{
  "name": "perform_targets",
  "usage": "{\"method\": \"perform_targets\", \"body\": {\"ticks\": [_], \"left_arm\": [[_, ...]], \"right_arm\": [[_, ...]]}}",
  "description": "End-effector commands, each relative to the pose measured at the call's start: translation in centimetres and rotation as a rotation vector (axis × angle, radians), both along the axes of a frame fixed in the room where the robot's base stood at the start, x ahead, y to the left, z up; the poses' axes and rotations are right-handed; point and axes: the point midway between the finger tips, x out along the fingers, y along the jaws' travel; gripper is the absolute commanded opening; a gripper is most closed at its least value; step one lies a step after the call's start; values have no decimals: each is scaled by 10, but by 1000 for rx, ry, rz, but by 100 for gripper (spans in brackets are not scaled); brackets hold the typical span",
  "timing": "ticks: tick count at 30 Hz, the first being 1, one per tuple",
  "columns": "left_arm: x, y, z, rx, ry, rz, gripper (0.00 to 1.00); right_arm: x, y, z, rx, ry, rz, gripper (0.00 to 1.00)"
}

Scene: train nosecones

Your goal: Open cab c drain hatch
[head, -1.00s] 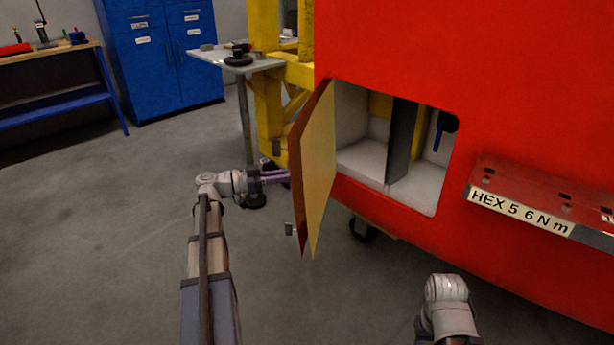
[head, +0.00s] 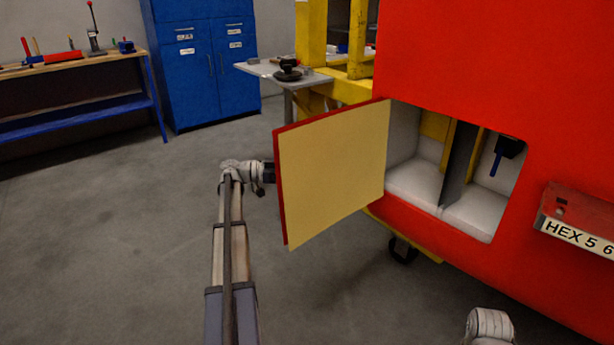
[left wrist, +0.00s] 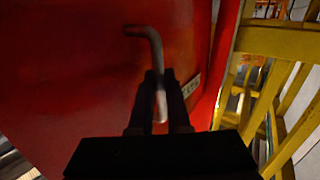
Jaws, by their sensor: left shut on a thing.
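The drain hatch door (head: 335,170), with a cream inner face and red edge, stands swung wide open on the left side of its opening in the red cab (head: 450,50). In the left wrist view, the door's red outer face (left wrist: 75,60) carries a bent grey handle (left wrist: 146,34). My left gripper (left wrist: 160,80) is shut on this handle. In the head view the door hides my left gripper and the handle. The opening shows a pale compartment (head: 415,180) with a dark divider (head: 460,165). My right gripper is out of view.
A red ledge labelled HEX 5 6 (head: 580,212) sticks out at the right. Yellow framework (head: 312,50) and a grey side table (head: 285,75) stand behind the door. A workbench (head: 75,62) and blue cabinet (head: 205,65) are farther back. Floor at left is clear.

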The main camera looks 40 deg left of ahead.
Motion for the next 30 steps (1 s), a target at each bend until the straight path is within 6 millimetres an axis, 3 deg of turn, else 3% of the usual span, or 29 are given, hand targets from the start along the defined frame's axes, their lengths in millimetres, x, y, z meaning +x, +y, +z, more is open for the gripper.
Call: {"method": "perform_targets", "body": {"ticks": [12,13,20,30], "left_arm": [[1,0,-1,2,2,-5,0],[1,0,-1,2,2,-5,18],[1,1,0,1,1,-5,44],[-2,5,0,0,1,-4,45]], "right_arm": [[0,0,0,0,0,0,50],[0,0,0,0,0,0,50],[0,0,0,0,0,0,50],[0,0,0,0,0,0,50]]}}
